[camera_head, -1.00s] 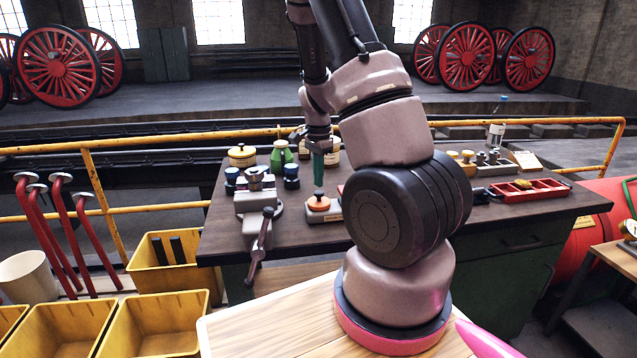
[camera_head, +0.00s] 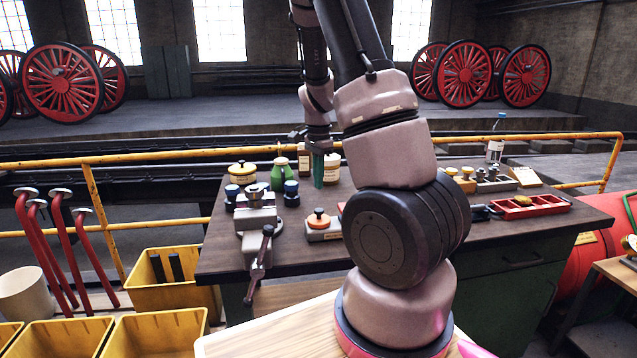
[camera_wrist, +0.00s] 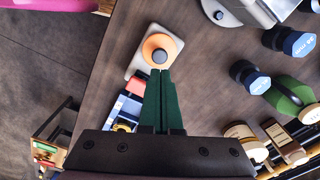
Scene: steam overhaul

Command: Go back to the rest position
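My gripper (camera_head: 318,184) hangs over the workbench (camera_head: 290,262) with its green fingers pointing down. In the wrist view the fingers (camera_wrist: 160,76) lie side by side with only a thin line between them, shut and with nothing seen between them. Their tips show just below the black knob of an orange disc (camera_wrist: 147,44) on a pale base. In the head view this orange disc (camera_head: 318,222) sits on the bench below the fingertips, with a visible gap. My arm hides part of the bench middle.
A vise (camera_head: 258,222) stands left of the orange disc, beside blue-capped pieces (camera_head: 291,194) and a green can (camera_head: 281,173). A red tray (camera_head: 530,208) and a clear bottle (camera_head: 495,140) are at the right. A yellow railing (camera_head: 150,160) runs behind; yellow bins (camera_head: 160,335) stand at left.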

